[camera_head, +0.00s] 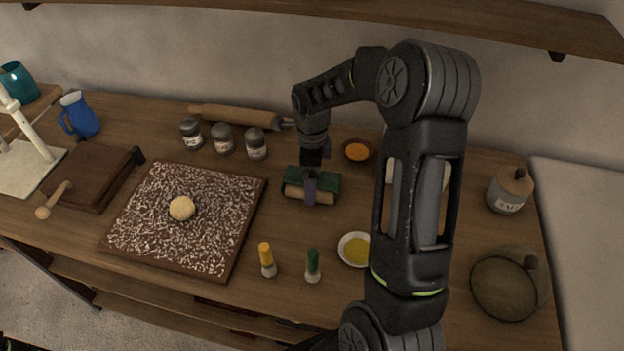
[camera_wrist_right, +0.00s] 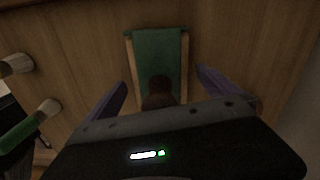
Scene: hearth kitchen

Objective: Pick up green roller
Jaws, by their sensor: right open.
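A dark green piece with a pale wooden bar along its front (camera_head: 325,181) lies on the wooden table below my right gripper (camera_head: 309,188). In the right wrist view it is a green panel (camera_wrist_right: 158,50) with wooden edges, lying ahead of and between the spread purple fingers. A brown knob-like part covers its near end. The right gripper is open, with nothing visibly clamped. A small upright green-handled tool with a pale base (camera_head: 313,266) stands nearer the front; its green handle also shows in the right wrist view (camera_wrist_right: 18,135). My left gripper is not in view.
A yellow-handled tool (camera_head: 267,260) stands left of the green-handled one. A floured board (camera_head: 150,235) with dough lies left. Several jars (camera_head: 223,138), a rolling pin (camera_head: 225,113) and an orange spice bowl (camera_head: 357,151) are behind. A yellow-filled dish (camera_head: 354,249) stands right.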

